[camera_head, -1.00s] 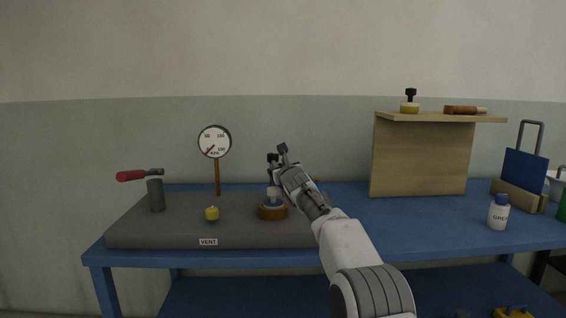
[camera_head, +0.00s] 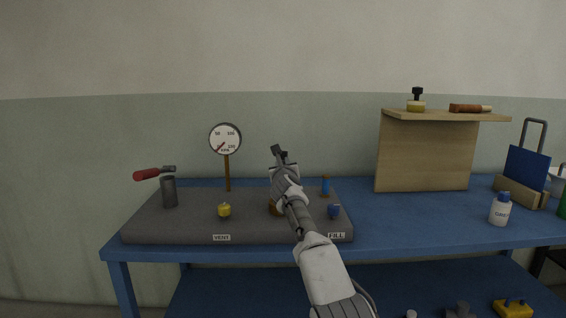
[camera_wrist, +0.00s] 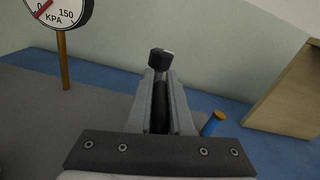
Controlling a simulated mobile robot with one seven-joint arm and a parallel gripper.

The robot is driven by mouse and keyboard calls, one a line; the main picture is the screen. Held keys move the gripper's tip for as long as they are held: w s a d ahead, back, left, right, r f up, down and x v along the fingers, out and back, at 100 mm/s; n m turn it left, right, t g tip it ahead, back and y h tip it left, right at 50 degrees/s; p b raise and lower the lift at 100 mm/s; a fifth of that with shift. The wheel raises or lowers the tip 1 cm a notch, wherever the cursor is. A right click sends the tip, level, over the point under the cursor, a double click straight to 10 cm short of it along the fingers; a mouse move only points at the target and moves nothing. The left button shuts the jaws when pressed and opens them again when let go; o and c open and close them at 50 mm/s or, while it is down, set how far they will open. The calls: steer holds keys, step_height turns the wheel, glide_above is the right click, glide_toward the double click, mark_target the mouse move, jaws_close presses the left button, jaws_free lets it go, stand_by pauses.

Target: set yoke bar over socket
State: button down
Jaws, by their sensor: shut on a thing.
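My gripper (camera_head: 284,178) is above the grey block and shut on a dark bar (camera_wrist: 160,105), which looks like the yoke bar. In the wrist view, the bar lies lengthwise between the fingers, and its black end (camera_wrist: 160,58) sticks out beyond the fingertips. The far end of the bar also shows in the head view (camera_head: 277,150). The brass-coloured socket (camera_head: 273,208) on the block is mostly hidden behind my gripper and arm. I cannot tell whether the bar touches it.

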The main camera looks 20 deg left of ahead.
steer(key=shift+d+f+h, duration=0.1)
steer(key=shift+f+h, duration=0.2)
steer(key=shift+f, duration=0.15)
steer(key=c, duration=0.9)
jaws_free()
steer(key=shift+r, duration=0.15)
steer(key=shift+o, duration=0.3)
steer(key=shift+s+r, duration=0.1)
steer(key=shift+r, duration=0.05)
steer(key=shift+s+r, duration=0.1)
